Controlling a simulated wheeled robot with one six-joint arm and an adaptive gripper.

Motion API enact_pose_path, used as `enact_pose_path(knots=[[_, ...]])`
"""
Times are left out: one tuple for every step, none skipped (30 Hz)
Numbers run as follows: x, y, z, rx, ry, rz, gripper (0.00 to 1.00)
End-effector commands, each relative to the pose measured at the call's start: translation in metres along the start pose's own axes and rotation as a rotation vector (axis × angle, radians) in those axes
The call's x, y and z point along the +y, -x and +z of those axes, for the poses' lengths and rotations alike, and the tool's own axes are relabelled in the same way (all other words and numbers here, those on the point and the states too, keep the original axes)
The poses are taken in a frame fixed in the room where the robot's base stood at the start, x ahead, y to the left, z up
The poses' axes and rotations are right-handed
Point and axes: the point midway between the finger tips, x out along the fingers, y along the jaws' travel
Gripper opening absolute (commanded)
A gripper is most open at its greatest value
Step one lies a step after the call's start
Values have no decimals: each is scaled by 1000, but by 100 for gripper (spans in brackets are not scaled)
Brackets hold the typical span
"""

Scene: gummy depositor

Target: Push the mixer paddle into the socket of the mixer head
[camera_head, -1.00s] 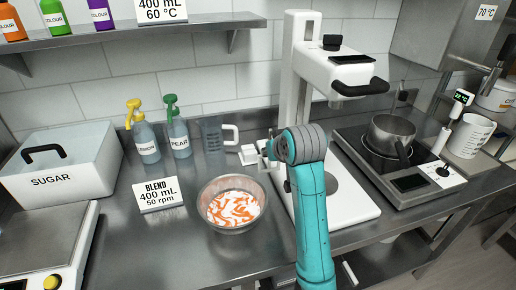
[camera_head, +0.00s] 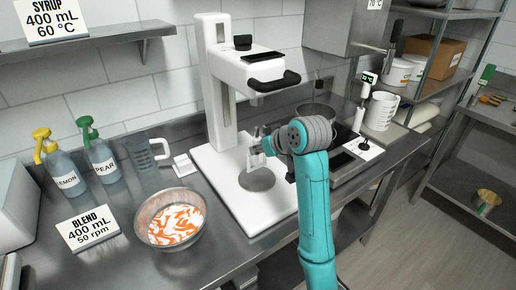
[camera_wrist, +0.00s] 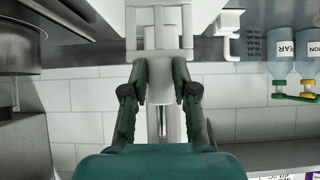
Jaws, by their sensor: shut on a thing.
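The white mixer (camera_head: 221,100) stands on the counter with its head (camera_head: 248,68) jutting out over its base plate. The socket on the head's underside (camera_head: 256,101) is a short stub, and its opening is hidden. My gripper (camera_head: 262,147) is below the head, above the base plate, shut on the white mixer paddle (camera_head: 254,152). In the upside-down wrist view, the fingers of my gripper (camera_wrist: 159,65) close on the paddle (camera_wrist: 159,45), and a metal rod, seemingly its shaft, shows between them. The paddle looks roughly upright, with a visible gap below the socket.
A steel bowl (camera_head: 170,219) of orange and white mix stands left of the mixer base. A white holder (camera_head: 185,165), a clear jug (camera_head: 146,154) and two spray bottles are behind it. A pot (camera_head: 316,112) on a hotplate is to the right.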

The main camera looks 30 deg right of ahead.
Motion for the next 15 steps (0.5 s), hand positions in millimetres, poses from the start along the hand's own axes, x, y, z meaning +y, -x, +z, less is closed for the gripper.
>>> enact_pose_path(knots=[[0, 1, -1, 1, 0, 0, 0], [0, 1, -2, 1, 1, 0, 0], [0, 2, -3, 2, 1, 0, 0], [0, 3, -4, 2, 1, 1, 0], [0, 4, -6, 3, 1, 1, 0], [0, 6, -8, 3, 1, 1, 0], [0, 7, -10, 2, 1, 1, 0], [0, 9, -12, 2, 1, 0, 0], [0, 11, -15, 3, 2, 1, 0], [0, 14, -18, 4, 2, 1, 0], [0, 16, -20, 4, 2, 1, 0], [0, 18, -23, 3, 2, 1, 0], [0, 20, -25, 3, 2, 1, 0], [0, 22, -28, 3, 2, 1, 0], [0, 24, -31, 4, 1, 1, 0]])
